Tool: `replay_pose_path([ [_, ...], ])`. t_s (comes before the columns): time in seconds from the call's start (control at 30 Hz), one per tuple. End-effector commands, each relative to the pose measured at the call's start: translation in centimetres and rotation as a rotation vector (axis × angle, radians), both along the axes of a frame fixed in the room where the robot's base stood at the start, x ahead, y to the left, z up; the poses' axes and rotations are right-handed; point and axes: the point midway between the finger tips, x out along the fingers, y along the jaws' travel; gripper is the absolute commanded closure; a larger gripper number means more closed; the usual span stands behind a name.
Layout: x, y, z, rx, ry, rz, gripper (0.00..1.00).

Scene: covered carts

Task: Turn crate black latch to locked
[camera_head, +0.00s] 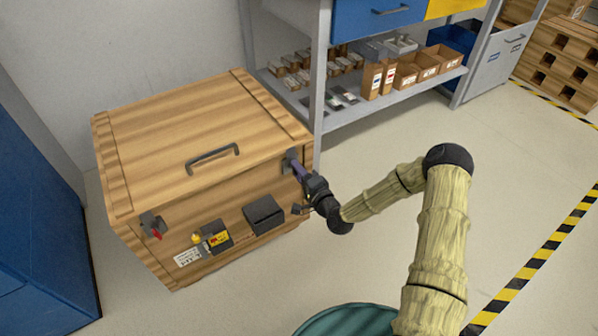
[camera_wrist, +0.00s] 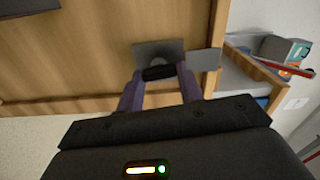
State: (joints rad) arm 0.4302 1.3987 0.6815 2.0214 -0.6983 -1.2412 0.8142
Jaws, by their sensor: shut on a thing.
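The wooden crate (camera_head: 200,150) stands against the wall with its lid closed. A black latch sits at the right end of its front, under the lid edge. The latch's plate (camera_wrist: 205,59) shows in the wrist view, and its dark handle (camera_wrist: 159,73) lies between my fingertips. My gripper (camera_head: 294,163) is shut on that handle; it also shows in the wrist view (camera_wrist: 160,76). My fingers hide part of the latch in the head view. A second latch (camera_head: 152,224) with a red part is at the left end of the front.
A black lid handle (camera_head: 212,157) is on the crate top. A black box (camera_head: 263,214) and a yellow-labelled black item (camera_head: 216,236) are on its front. A metal shelf (camera_head: 340,112) stands close on the right. The floor in front is clear.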

Motion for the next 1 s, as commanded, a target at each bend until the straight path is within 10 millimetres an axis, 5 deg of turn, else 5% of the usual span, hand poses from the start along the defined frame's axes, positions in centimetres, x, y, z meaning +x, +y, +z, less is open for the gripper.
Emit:
replay_pose_path([
  [0.2,-0.1,-0.1,-0.3,-0.003,0.005,0.0,0.86],
  [0.23,-0.1,-0.1,-0.3,-0.003,0.005,0.0,0.62],
  [0.33,-0.1,-0.1,-0.2,-0.004,0.004,-0.001,0.42],
  [0.73,-0.4,-0.4,0.0,-0.003,0.003,-0.001,0.42],
  [1.0,-3.7,-2.6,0.1,-0.003,0.005,-0.003,0.42],
])
